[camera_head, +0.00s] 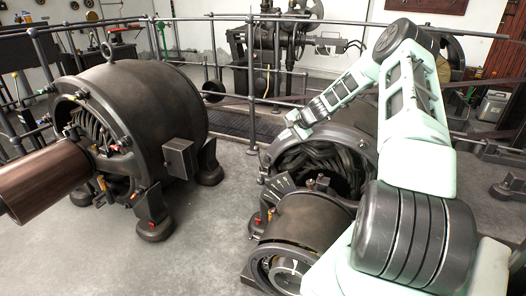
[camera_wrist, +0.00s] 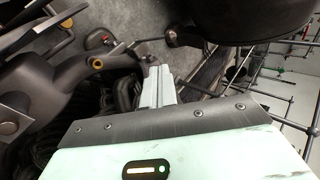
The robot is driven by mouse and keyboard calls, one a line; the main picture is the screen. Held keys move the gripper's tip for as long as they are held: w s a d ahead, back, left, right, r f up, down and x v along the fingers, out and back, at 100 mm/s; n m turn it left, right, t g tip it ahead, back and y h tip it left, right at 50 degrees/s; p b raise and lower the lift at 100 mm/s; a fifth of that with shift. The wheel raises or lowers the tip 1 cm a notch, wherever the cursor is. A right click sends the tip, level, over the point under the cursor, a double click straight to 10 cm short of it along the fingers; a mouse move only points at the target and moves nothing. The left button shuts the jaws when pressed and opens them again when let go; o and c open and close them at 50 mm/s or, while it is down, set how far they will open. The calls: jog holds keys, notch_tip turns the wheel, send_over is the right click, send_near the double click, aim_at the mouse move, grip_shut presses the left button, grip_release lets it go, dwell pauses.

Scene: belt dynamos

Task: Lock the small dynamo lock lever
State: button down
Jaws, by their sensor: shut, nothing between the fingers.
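The small dynamo (camera_head: 318,150) stands at the right in the head view, with dark coils inside its round housing. My gripper (camera_head: 293,126) is above the upper left rim of that housing. In the wrist view my gripper (camera_wrist: 158,72) has its pale fingers together, with nothing between them. Beyond the tips, a dark fitting with an orange end (camera_wrist: 97,63) and a thin dark rod (camera_wrist: 150,40) show. I cannot tell for sure which part is the lock lever. No contact between fingers and fitting can be made out.
A large dynamo (camera_head: 150,105) with a copper-coloured cylinder (camera_head: 45,180) stands at the left. Dark railings (camera_head: 255,70) run behind both machines. Grey floor (camera_head: 215,220) lies clear between them. A large dark body (camera_wrist: 250,15) fills the upper right of the wrist view.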

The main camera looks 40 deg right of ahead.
send_near(257, 148)
notch_tip(257, 148, down, 4)
jog(key=w, duration=0.1)
jog(key=w+f, duration=0.1)
jog(key=w, duration=0.2)
jog(key=shift+f+b, duration=0.3)
jog(key=shift+b, duration=0.1)
jog(key=shift+w+a+g+p, duration=0.5)
jog(key=shift+w+p, duration=0.35)
jog(key=shift+p, duration=0.1)
jog(key=shift+w+a+f+b, duration=0.2)
jog(key=shift+w+f+b, duration=0.1)
jog(key=shift+w+b, duration=0.3)
jog(key=shift+w+a+f+b, duration=0.2)
jog(key=shift+w+f+b, duration=0.1)
jog(key=shift+w+b, duration=0.25)
jog(key=shift+w+r, duration=0.2)
jog(key=shift+w, duration=0.05)
jog(key=shift+a, duration=0.1)
